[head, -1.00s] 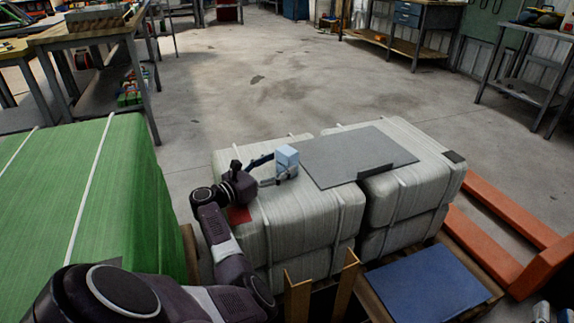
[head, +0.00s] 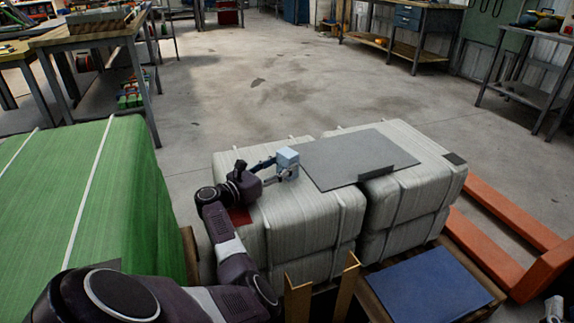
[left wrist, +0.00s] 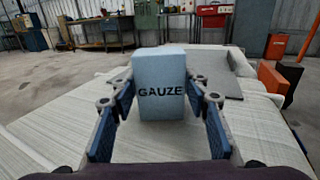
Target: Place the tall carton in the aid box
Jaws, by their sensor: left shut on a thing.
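The carton (head: 287,157) is a small pale blue upright box. In the left wrist view it is the box (left wrist: 161,108) marked GAUZE, and it fills the middle. My left gripper (head: 280,171) is shut on it, with a finger at each side, above the left whitish bale. I cannot pick out an aid box with certainty in either view. My right gripper does not show clearly; a small pale piece at the lower right edge of the head view cannot be identified.
Strapped whitish bales (head: 400,205) bear a grey sheet (head: 350,155) right of the carton. A green bale (head: 90,200) stands left. Upright tan boards (head: 346,285), a blue panel (head: 430,284) and an orange pallet jack (head: 515,235) lie in front and right.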

